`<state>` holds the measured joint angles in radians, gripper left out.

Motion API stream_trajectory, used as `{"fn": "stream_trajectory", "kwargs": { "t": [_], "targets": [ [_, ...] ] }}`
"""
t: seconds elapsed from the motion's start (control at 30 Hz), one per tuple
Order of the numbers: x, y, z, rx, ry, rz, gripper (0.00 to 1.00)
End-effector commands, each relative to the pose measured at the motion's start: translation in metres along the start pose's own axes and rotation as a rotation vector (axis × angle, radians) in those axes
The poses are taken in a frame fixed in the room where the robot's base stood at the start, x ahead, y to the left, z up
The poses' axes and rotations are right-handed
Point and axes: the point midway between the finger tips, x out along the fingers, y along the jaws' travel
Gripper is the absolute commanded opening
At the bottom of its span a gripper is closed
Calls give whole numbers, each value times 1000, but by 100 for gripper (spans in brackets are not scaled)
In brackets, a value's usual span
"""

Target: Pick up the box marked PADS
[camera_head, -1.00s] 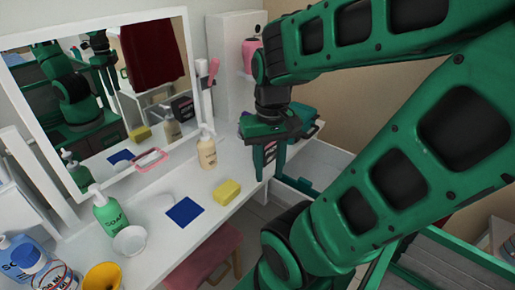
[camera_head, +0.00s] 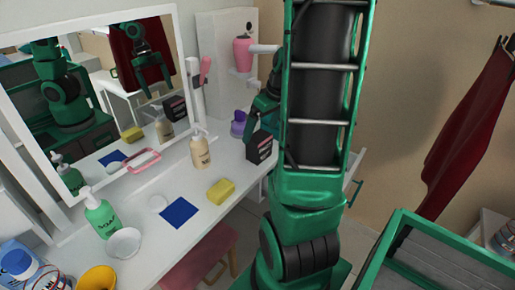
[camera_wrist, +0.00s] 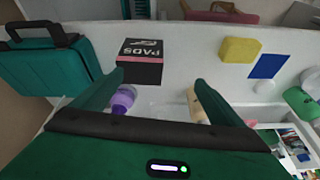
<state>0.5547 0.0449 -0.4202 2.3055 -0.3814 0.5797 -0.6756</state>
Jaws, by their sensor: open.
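The box marked PADS (camera_wrist: 141,62) is dark with a pink stripe and stands on the white vanity table. In the head view the box (camera_head: 260,146) is at the table's far right end, partly hidden behind my arm. My gripper (camera_wrist: 158,84) is open and empty in the wrist view. Its left finger shows close to the box's lower left edge and its right finger is well to the right, above the cream bottle. I cannot tell how far the fingers are from the box. In the head view the fingers are mostly hidden.
A purple bottle (camera_wrist: 123,98) stands beside the box, and a cream pump bottle (camera_head: 201,151) is nearby. A yellow sponge (camera_head: 221,191) and a blue cloth (camera_head: 180,212) lie on the table. The mirror (camera_head: 100,100) stands behind. A pink stool (camera_head: 200,258) is below the front edge.

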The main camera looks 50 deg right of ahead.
Motion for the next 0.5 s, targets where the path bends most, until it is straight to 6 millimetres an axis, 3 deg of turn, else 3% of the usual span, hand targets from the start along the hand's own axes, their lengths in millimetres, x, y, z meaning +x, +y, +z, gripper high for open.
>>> {"fn": "stream_trajectory", "kwargs": {
  "t": [0.03,0.2,0.5],
  "targets": [
    [6,14,-2,-15,14,5,92],
    [15,37,-9,-63,53,14,92],
    [53,41,-11,-72,57,15,92]
  ]
}}
